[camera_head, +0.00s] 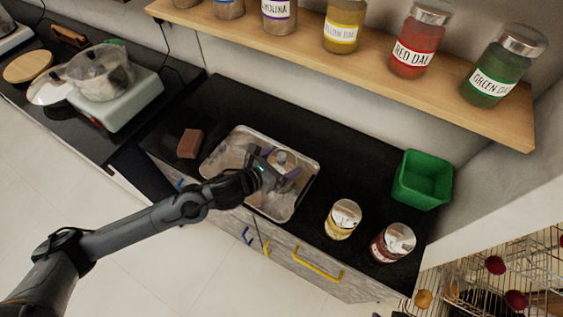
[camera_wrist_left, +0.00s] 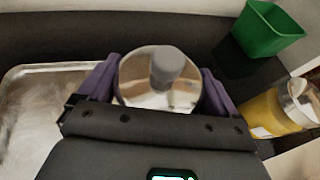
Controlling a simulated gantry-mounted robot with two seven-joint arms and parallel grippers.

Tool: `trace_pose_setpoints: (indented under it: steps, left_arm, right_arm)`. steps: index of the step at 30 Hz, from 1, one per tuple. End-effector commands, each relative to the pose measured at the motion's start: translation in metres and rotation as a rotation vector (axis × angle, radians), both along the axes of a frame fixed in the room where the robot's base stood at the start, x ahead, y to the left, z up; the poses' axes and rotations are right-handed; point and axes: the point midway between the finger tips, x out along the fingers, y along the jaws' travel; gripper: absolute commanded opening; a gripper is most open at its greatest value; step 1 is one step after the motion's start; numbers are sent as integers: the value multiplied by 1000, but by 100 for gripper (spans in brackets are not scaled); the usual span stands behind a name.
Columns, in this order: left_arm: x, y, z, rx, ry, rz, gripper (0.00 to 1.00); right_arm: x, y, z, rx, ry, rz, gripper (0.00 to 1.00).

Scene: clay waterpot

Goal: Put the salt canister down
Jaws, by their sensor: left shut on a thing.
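My left gripper (camera_head: 277,168) is over the metal tray (camera_head: 216,161) in the head view, its purple fingers on both sides of the salt canister (camera_head: 282,157). In the left wrist view the canister's round shiny metal lid with a grey knob (camera_wrist_left: 167,65) sits between the fingers, and the gripper is shut on it. The canister's body is mostly hidden by the gripper. I cannot tell whether its base touches the tray. My right gripper is in neither view.
Right of the tray stand a yellow jar (camera_head: 341,221), a red jar (camera_head: 391,244) and a green bin (camera_head: 423,180). A brown block (camera_head: 189,143) lies left of it. A wooden shelf (camera_head: 380,83) with several labelled jars overhangs the back. Black counter is bare between tray and bin.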

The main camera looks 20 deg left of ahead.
Motion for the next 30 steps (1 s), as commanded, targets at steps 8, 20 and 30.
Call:
trace_pose_setpoints:
  steps: [8,20,30]
  left_arm:
    - [1,0,1,-3,-7,1,7]
    - [0,0,-4,1,-1,1,100]
    - [-13,7,4,4,-2,0,100]
  right_arm:
    - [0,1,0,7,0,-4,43]
    - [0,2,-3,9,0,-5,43]
    - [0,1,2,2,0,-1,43]
